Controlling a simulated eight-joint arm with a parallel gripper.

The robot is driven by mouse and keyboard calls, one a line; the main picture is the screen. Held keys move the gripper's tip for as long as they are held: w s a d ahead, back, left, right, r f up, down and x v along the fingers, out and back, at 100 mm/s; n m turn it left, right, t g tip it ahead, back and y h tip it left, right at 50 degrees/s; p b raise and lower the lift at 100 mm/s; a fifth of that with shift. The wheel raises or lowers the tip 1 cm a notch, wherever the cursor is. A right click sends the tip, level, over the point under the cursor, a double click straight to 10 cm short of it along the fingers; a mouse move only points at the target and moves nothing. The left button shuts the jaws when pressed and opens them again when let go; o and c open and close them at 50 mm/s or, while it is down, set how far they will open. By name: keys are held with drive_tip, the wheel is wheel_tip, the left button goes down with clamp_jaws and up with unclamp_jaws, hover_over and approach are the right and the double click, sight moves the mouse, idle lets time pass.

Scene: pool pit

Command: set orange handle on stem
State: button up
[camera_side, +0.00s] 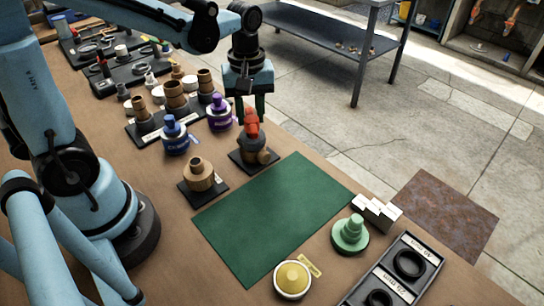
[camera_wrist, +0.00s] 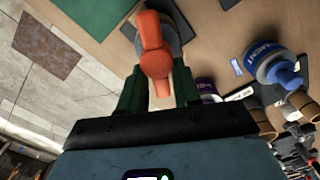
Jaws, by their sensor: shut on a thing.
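The orange handle (camera_side: 251,125) is between the green fingers of my gripper (camera_side: 250,108), which is shut on it. In the wrist view the handle (camera_wrist: 152,38) lies between the fingertips (camera_wrist: 158,70), its long part pointing away from my gripper. Below it in the side view is a dark valve body (camera_side: 250,145) with a brass side port, on a black square plate. The handle is right over the top of this body. The stem is hidden, and I cannot tell whether the handle touches or sits on it. In the wrist view the body (camera_wrist: 186,32) is partly behind the handle.
A brass fitting (camera_side: 198,172) on a black plate stands front left. Purple (camera_side: 219,112) and blue (camera_side: 175,135) valves stand behind left. A green mat (camera_side: 270,215) lies clear in front. A green valve (camera_side: 350,232), yellow knob (camera_side: 293,278) and black tray (camera_side: 395,272) are further forward.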

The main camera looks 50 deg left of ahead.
drive_tip(key=shift+f, duration=0.5)
drive_tip(key=o, duration=1.5)
drive_tip(key=shift+r, duration=0.1)
drive_tip(key=shift+r, duration=3.9)
